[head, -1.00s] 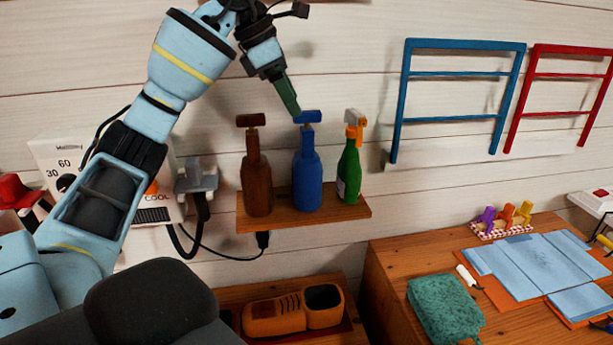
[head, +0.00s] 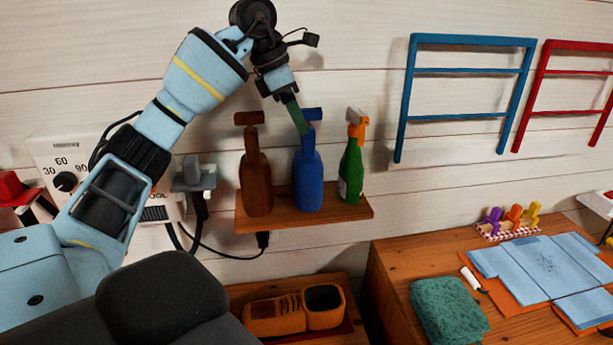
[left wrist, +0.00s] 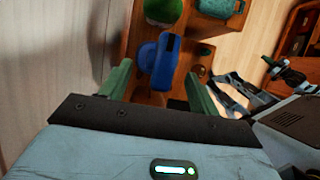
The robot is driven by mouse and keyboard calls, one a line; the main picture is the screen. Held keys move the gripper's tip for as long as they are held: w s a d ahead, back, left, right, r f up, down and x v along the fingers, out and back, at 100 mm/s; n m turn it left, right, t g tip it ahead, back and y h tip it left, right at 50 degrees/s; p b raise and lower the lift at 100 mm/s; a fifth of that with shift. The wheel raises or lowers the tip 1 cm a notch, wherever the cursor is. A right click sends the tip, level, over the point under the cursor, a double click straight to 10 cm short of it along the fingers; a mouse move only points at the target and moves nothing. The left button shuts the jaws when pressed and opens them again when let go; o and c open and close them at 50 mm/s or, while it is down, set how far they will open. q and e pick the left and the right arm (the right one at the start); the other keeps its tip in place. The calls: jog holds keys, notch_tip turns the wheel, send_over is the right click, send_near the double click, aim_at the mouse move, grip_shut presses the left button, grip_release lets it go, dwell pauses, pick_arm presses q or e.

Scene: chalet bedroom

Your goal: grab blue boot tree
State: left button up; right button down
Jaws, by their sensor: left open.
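The blue boot tree (head: 308,181) stands upright in the middle of a small wooden wall shelf (head: 345,211), its crosswise top at the upper end. My left gripper (head: 298,117) comes down from above, its green finger overlapping the neck and top of the boot tree in the head view. In the left wrist view the blue boot tree (left wrist: 164,66) lies between the two spread green fingers of the left gripper (left wrist: 160,90), with gaps on both sides. The left gripper is open and holds nothing.
A brown bottle-shaped object (head: 256,182) stands left of the blue boot tree, and a green bottle (head: 350,174) close on its right. Blue (head: 458,119) and red (head: 528,100) racks hang on the wall. A wooden cabinet (head: 400,262) stands lower right.

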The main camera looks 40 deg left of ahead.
aim_at(307, 167)
pick_arm(q)
jog(key=shift+x, duration=1.9)
jog(key=shift+r, duration=0.15)
grip_shut()
